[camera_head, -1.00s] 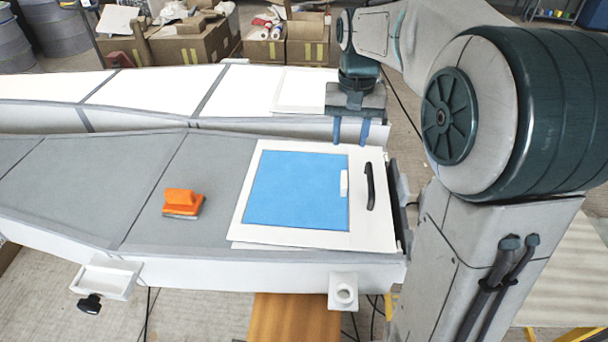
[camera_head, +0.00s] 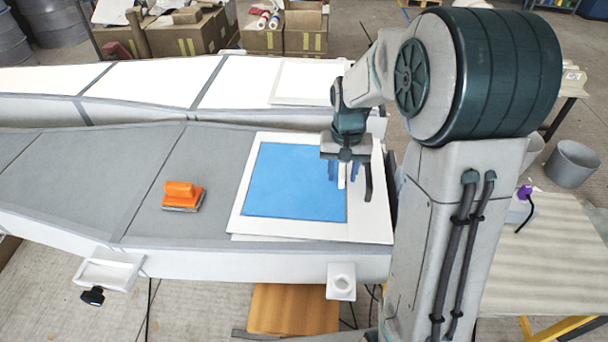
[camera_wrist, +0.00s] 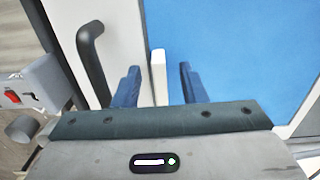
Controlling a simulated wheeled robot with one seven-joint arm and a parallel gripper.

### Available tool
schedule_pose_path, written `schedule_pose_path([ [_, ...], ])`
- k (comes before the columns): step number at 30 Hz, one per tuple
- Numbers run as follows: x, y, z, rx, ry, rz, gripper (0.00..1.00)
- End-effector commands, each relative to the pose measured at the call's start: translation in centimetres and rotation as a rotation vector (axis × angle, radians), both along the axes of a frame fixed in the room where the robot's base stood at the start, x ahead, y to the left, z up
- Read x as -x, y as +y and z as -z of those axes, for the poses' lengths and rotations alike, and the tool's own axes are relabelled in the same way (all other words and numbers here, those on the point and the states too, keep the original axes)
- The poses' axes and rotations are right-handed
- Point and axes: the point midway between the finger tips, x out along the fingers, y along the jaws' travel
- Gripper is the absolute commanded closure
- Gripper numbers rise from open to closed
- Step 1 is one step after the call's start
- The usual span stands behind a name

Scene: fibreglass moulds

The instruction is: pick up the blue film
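The blue film (camera_head: 290,185) is a flat blue square on a white board (camera_head: 370,225) on the grey mould. A small white tab (camera_head: 341,177) stands at the film's right edge. My gripper (camera_head: 343,178) is over that edge, its two blue fingers open on either side of the tab. In the wrist view the tab (camera_wrist: 158,75) lies between the open fingers (camera_wrist: 158,88), with a gap on each side. The film (camera_wrist: 240,60) fills the right of that view. Whether the fingertips touch the board, I cannot tell.
A black handle (camera_head: 368,182) is on the board just right of my gripper; it also shows in the wrist view (camera_wrist: 92,65). An orange-handled block (camera_head: 182,196) rests on the grey mould to the left. A white mould (camera_head: 150,85) lies behind.

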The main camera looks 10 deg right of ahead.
Motion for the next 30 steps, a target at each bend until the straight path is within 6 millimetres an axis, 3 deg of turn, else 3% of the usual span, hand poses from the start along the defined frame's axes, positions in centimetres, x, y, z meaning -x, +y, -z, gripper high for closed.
schedule_pose_path([
  [8, 0.0, 0.0, 0.5, 0.000, -0.002, 0.001, 0.62],
  [12, 0.0, 0.0, 0.5, 0.000, -0.002, 0.001, 0.98],
  [13, 0.0, 0.0, 0.5, 0.000, -0.002, 0.001, 1.00],
  [24, -0.1, 0.0, 0.2, 0.001, -0.003, 0.001, 1.00],
  [30, -0.1, 0.0, -1.5, 0.000, -0.006, 0.001, 1.00],
])
